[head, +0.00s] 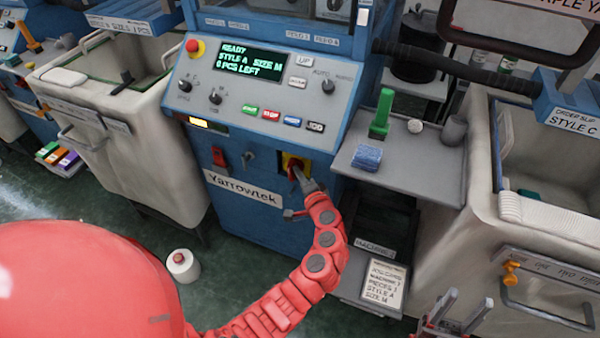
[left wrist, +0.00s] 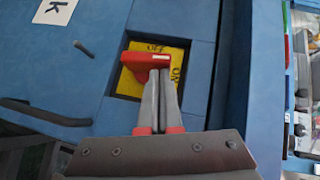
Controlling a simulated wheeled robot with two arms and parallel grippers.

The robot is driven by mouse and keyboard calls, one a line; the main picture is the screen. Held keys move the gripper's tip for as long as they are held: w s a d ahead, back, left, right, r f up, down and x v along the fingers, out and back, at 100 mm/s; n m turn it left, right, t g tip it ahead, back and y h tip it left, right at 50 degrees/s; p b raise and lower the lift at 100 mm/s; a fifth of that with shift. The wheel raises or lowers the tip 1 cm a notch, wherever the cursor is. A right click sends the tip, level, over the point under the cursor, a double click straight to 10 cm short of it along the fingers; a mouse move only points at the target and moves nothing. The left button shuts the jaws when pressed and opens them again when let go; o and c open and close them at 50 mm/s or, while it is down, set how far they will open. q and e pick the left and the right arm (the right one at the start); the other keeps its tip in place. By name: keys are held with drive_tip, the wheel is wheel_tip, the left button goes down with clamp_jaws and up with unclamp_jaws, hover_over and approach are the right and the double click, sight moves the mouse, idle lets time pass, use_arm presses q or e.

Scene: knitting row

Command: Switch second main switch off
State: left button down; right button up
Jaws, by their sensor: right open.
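The main switch (head: 293,164) is a red rotary handle on a yellow plate, low on the blue Yarrowtek machine. In the left wrist view its red handle (left wrist: 146,60) lies across the yellow plate (left wrist: 166,66), with OFF printed at the top and ON at the right. My left gripper (head: 302,176) is at the handle. In the left wrist view its fingers (left wrist: 161,80) are close together, with their tips at the handle's right end; nothing shows clearly between them. My right gripper (head: 456,312) is open and empty at the bottom right, far from the switch.
A grey shelf (head: 400,170) with a green object (head: 382,114) juts out at right. Bins (head: 120,110) stand left and right (head: 520,240). A spool (head: 182,265) stands on the floor.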

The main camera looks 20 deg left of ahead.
sight(289, 164)
use_arm(q)
drive_tip(key=a+n+h+p, duration=0.1)
drive_tip(key=h+p, duration=0.1)
drive_tip(key=a+r+n+g+h+p, duration=0.1)
drive_tip(key=n+h+p, duration=0.1)
drive_tip(key=p, duration=0.1)
drive_tip(key=a+r+n+g+h+p, duration=0.1)
drive_tip(key=h+p, duration=0.1)
drive_tip(key=p, duration=0.1)
drive_tip(key=shift+a, duration=0.1)
drive_tip(key=a+n+h, duration=0.1)
drive_tip(key=h, duration=0.1)
drive_tip(key=a+f+n+h, duration=0.1)
drive_tip(key=h, duration=0.1)
drive_tip(key=shift+n, duration=0.3)
idle(0.3)
idle(0.4)
